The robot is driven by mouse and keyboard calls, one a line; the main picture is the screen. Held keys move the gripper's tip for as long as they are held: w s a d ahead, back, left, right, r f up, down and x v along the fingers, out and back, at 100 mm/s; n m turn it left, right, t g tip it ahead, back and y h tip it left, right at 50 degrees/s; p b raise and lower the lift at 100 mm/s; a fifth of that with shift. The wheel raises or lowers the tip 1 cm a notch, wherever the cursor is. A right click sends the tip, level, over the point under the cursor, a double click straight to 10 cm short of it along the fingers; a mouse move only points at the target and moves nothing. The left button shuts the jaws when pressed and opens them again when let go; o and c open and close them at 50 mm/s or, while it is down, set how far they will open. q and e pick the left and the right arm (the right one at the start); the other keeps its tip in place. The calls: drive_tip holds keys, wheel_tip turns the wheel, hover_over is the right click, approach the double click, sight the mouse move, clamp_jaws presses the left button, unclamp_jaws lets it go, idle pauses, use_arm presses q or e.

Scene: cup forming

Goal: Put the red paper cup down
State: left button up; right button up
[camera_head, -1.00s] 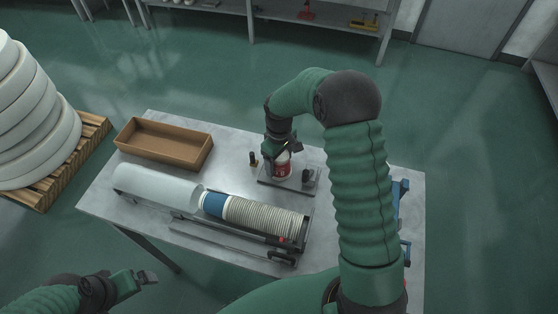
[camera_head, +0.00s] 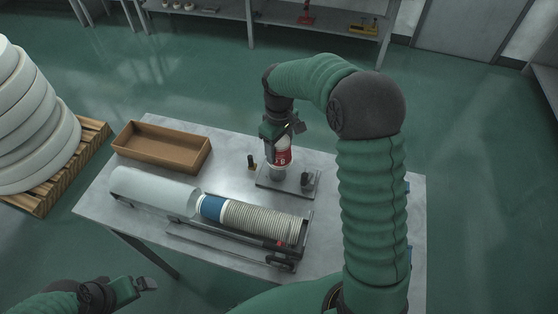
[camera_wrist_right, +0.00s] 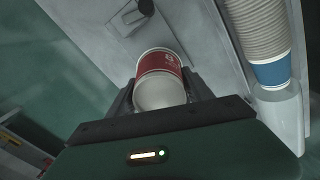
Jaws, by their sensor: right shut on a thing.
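The red and white paper cup (camera_head: 283,157) is held by my right gripper (camera_head: 283,145), above a dark base plate (camera_head: 288,185) on the table. In the right wrist view the cup (camera_wrist_right: 160,66) sits between the two fingers of the right gripper (camera_wrist_right: 163,92), which is shut on it. A grey piece (camera_head: 277,173) shows under the cup on the plate. My left gripper (camera_head: 145,284) is at the lower left, away from the table and the cup; its jaw gap is too small to read.
A brown open tray (camera_head: 161,148) lies at the table's back left. A row of stacked pale cups (camera_head: 265,220) with a blue one (camera_head: 213,207) and a clear sleeve (camera_head: 150,190) lies in front. A black knob (camera_head: 307,179) stands on the plate. Bare table (camera_head: 225,160) shows beside the tray.

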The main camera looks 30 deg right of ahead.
drive_tip(key=shift+r, duration=0.9)
drive_tip(key=s+d+m+p, duration=0.2)
drive_tip(key=s+d+m, duration=0.25)
drive_tip(key=d, duration=0.35)
drive_tip(key=s+d+m+p, duration=0.35)
drive_tip(key=s+d, duration=0.25)
drive_tip(key=d, duration=0.2)
drive_tip(key=shift+m, duration=0.5)
wheel_tip(320, 180, down, 11)
drive_tip(key=shift+r+p, duration=0.15)
drive_tip(key=shift+p, duration=0.55)
drive_tip(key=shift+f, duration=0.25)
drive_tip(key=shift+d, duration=0.2)
drive_tip(key=o, duration=1.3)
drive_tip(key=shift+a, duration=0.1)
